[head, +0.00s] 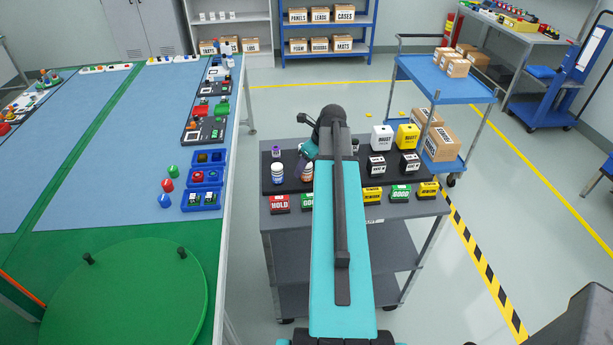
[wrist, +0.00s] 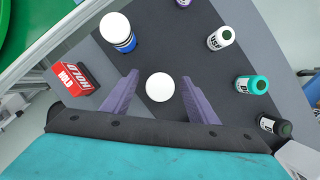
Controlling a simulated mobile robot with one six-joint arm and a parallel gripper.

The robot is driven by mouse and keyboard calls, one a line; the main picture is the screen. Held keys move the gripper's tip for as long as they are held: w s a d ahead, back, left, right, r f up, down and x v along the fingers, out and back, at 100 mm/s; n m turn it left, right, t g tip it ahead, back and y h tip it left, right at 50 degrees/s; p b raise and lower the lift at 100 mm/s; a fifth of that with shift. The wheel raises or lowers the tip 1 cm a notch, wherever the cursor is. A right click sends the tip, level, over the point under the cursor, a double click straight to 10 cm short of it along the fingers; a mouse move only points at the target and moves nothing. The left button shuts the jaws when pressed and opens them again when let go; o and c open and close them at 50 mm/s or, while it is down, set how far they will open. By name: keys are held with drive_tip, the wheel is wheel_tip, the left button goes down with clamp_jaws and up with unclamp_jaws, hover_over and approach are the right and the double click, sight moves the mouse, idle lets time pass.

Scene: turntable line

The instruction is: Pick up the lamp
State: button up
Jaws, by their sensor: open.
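I cannot tell for sure which thing is the lamp. Small domed pieces in green (head: 173,170), red (head: 167,184) and blue (head: 164,200) stand on the left table, away from my gripper. My gripper (wrist: 160,80) is open over the cart in the wrist view, its purple fingers apart. A round white top (wrist: 160,87) shows between them, seen from above; the fingers do not close on it.
The dark cart top (head: 268,186) also carries a red HOLD block (wrist: 75,77), white, green and teal bottles (wrist: 250,85) and yellow and white boxes (head: 407,136). A green turntable (head: 125,300) lies left. A blue trolley (head: 440,78) stands behind right.

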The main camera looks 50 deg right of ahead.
drive_tip(key=c, duration=1.2)
drive_tip(key=shift+r, duration=0.15)
drive_tip(key=shift+r+b, duration=1.4)
drive_tip(key=shift+r, duration=3.5)
drive_tip(key=shift+s+f, duration=0.1)
